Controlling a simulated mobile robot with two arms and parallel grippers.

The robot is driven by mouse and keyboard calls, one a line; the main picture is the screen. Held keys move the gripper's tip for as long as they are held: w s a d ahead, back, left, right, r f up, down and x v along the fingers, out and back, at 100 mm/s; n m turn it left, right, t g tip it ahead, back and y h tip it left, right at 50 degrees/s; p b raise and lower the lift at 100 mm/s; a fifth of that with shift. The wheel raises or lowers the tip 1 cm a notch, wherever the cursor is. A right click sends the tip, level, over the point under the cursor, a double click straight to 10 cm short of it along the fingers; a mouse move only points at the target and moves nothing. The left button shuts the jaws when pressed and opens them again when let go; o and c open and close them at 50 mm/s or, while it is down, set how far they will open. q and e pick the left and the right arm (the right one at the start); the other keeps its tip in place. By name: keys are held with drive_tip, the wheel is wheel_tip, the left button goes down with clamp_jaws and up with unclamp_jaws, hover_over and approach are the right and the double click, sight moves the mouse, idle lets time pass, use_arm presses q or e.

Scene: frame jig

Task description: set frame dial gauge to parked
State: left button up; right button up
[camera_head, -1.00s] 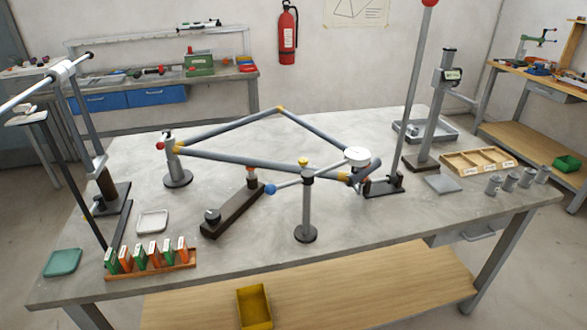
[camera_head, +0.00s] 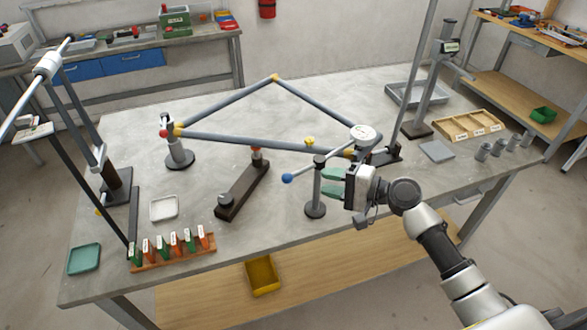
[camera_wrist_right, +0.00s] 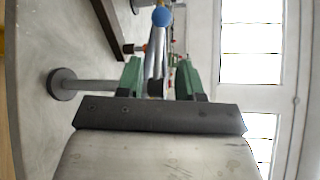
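The dial gauge (camera_head: 363,132) has a white round face. It sits at the right corner of the grey tube frame (camera_head: 245,143), at the end of a thin arm that seems to pivot on a post (camera_head: 316,188). The arm's other end has a blue ball (camera_head: 287,178), also seen in the right wrist view (camera_wrist_right: 161,17). My right gripper (camera_head: 324,182) has green fingers, spread apart, beside the post and below the arm. In the wrist view the arm shows between the fingers (camera_wrist_right: 160,75); contact cannot be told.
A dark clamp bar (camera_head: 243,190) lies left of the post. A rack of tagged blocks (camera_head: 172,250) stands at the front left. A tall rod (camera_head: 418,75) rises behind the gauge. A wooden tray (camera_head: 468,125) and several grey cylinders are at right.

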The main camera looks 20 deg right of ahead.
sight(295, 174)
drive_tip(key=p+x, duration=0.2)
drive_tip(key=x, duration=0.6)
drive_tip(key=shift+w+a+f, duration=0.15)
drive_tip(key=shift+w+a, duration=0.25)
drive_tip(key=shift+c, duration=0.5)
clamp_jaws()
